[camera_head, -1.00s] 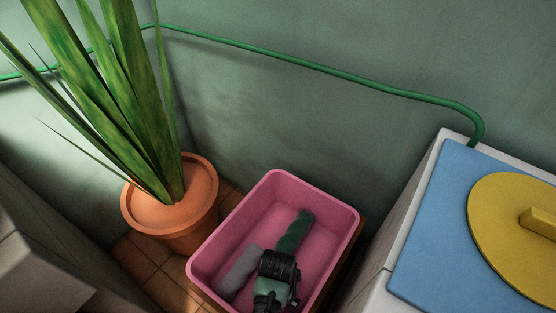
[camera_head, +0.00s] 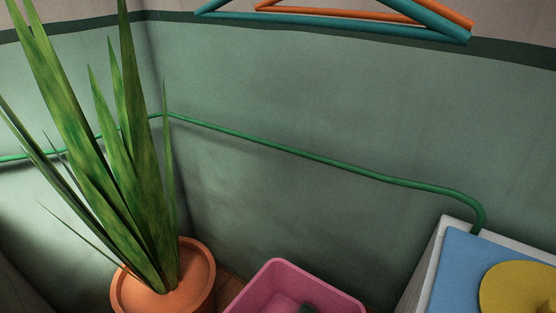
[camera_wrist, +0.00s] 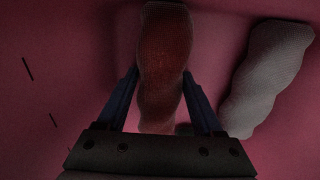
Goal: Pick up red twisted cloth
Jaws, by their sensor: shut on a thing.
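The red twisted cloth (camera_wrist: 165,45) shows in the wrist view as a dark red, lumpy roll. It lies between the two fingers of my gripper (camera_wrist: 163,85), which is shut on it. Its lower end runs down toward the gripper's palm. The pink tub (camera_head: 262,284) shows at the bottom edge of the head view, cut off by the frame. Its pink inside fills the background of the wrist view. My gripper and the red cloth are not visible in the head view.
A grey twisted cloth (camera_wrist: 262,80) lies to the right of my gripper in the tub. A dark green piece (camera_head: 308,309) shows at the head view's bottom edge. A potted plant (camera_head: 165,290) stands left of the tub. A white unit with a blue top (camera_head: 455,270) stands right.

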